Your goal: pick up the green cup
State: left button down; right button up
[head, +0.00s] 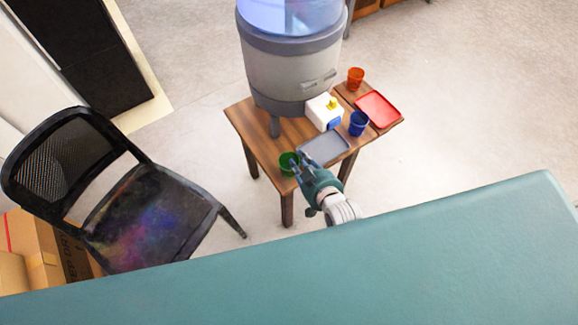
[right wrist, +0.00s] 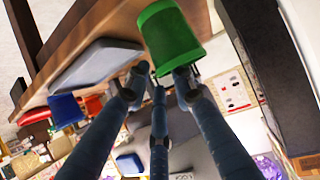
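The green cup (head: 289,163) stands near the front left edge of the small wooden table (head: 252,122). My right gripper (head: 297,163) is right beside it, on its right side. In the right wrist view the green cup (right wrist: 168,35) is just beyond the fingertips of my right gripper (right wrist: 160,80). The fingers are spread apart there, with the tips near the cup's lower end. One tip overlaps the cup's edge; I cannot tell if it touches. My left gripper is in neither view.
A grey tray (head: 325,147) lies right of the cup. A blue cup (head: 359,123), a white box (head: 322,112), a red tray (head: 379,109) and an orange-red cup (head: 356,78) are further back. A large dispenser (head: 290,70) stands behind. A black chair (head: 150,215) is at left.

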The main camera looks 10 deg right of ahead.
jog(key=shift+w+a+f, duration=0.1)
jog(key=shift+w, duration=0.15)
grip_shut()
jog(key=shift+r, duration=0.2)
